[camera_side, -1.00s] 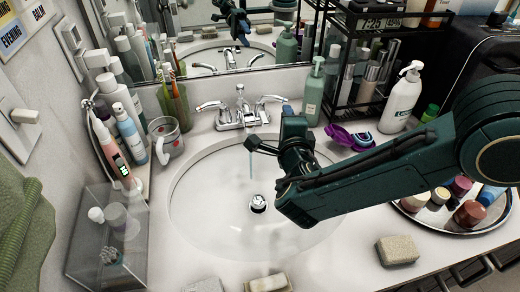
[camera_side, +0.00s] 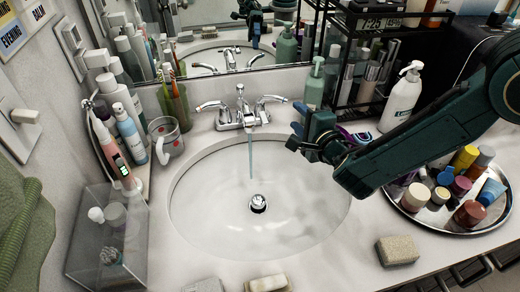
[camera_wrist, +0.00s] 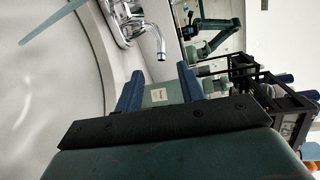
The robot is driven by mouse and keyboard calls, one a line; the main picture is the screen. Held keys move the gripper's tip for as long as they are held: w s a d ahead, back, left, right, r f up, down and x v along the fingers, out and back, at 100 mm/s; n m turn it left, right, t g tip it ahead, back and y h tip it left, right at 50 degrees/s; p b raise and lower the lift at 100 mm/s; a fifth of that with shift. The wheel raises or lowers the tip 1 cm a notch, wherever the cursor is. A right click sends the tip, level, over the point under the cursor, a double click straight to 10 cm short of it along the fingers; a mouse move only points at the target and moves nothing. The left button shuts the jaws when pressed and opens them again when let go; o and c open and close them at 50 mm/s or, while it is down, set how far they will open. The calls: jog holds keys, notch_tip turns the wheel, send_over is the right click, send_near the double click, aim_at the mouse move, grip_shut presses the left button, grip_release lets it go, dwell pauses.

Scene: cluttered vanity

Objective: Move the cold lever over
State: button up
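The chrome faucet (camera_side: 240,118) stands behind the sink basin (camera_side: 215,220), and a thin stream of water (camera_side: 251,165) falls from its spout. Its right lever (camera_side: 272,99) points out to the right; its left lever (camera_side: 212,105) points left. I take the right one as the cold lever, but no marking is readable. My gripper (camera_side: 297,119) is to the right of the faucet, just beyond and below the right lever's tip. In the wrist view my gripper (camera_wrist: 160,84) has its two blue fingers apart and nothing gripped.
A green pump bottle (camera_side: 314,90) stands close behind my gripper, and it shows between the fingers in the wrist view (camera_wrist: 160,96). A black rack (camera_side: 365,100), a white pump bottle (camera_side: 401,98) and a tray (camera_side: 440,222) of bottles stand right.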

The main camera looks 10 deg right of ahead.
jog(key=shift+x, duration=6.75)
grip_shut()
